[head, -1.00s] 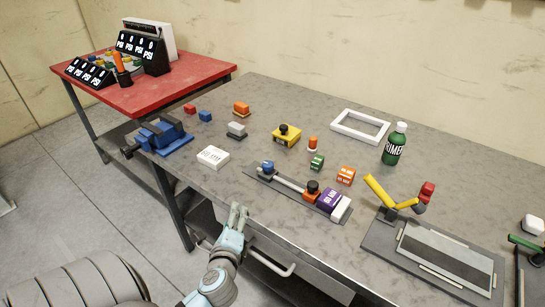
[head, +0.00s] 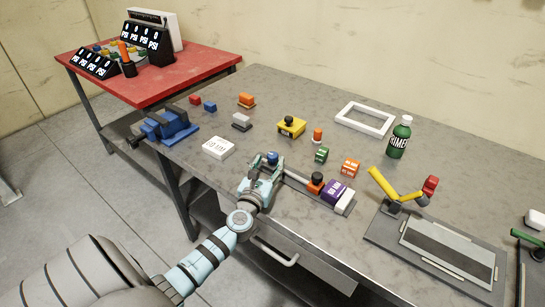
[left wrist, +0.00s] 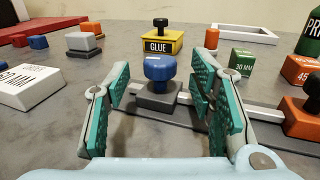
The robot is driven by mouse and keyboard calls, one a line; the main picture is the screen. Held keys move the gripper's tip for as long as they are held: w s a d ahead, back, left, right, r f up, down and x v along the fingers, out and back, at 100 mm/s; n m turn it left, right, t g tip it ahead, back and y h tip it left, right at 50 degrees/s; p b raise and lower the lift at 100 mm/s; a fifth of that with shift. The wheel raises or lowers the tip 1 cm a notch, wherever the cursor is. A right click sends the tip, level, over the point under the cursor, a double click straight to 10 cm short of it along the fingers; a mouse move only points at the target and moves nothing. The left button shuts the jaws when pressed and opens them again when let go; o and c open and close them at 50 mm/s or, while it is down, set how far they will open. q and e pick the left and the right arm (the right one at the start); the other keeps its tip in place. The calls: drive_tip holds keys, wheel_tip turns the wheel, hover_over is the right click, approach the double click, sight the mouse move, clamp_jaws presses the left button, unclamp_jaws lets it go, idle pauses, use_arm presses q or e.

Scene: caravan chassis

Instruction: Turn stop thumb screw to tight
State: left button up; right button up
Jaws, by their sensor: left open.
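A blue thumb screw knob (head: 272,157) sits on a small grey block at the left end of a rail fixture on the grey workbench. In the left wrist view the blue knob (left wrist: 159,68) stands upright on its grey block (left wrist: 158,98), centred between my fingers. My left gripper (head: 259,184) is open, with teal pads on either side of the knob and no visible contact. A second, black knob (head: 317,177) stands on an orange block farther right along the rail. My right gripper is not in view.
A purple block (head: 337,191) sits at the rail's right end. A white labelled block (head: 218,148) lies left of the gripper. A yellow glue block (head: 291,127) stands behind. A green bottle (head: 399,138) and a white frame (head: 364,119) are farther back.

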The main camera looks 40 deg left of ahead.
sight(271, 159)
use_arm(q)
drive_tip(key=x, duration=0.4)
drive_tip(key=shift+w+b, duration=0.15)
drive_tip(key=shift+b, duration=0.2)
drive_tip(key=shift+c, duration=0.2)
clamp_jaws()
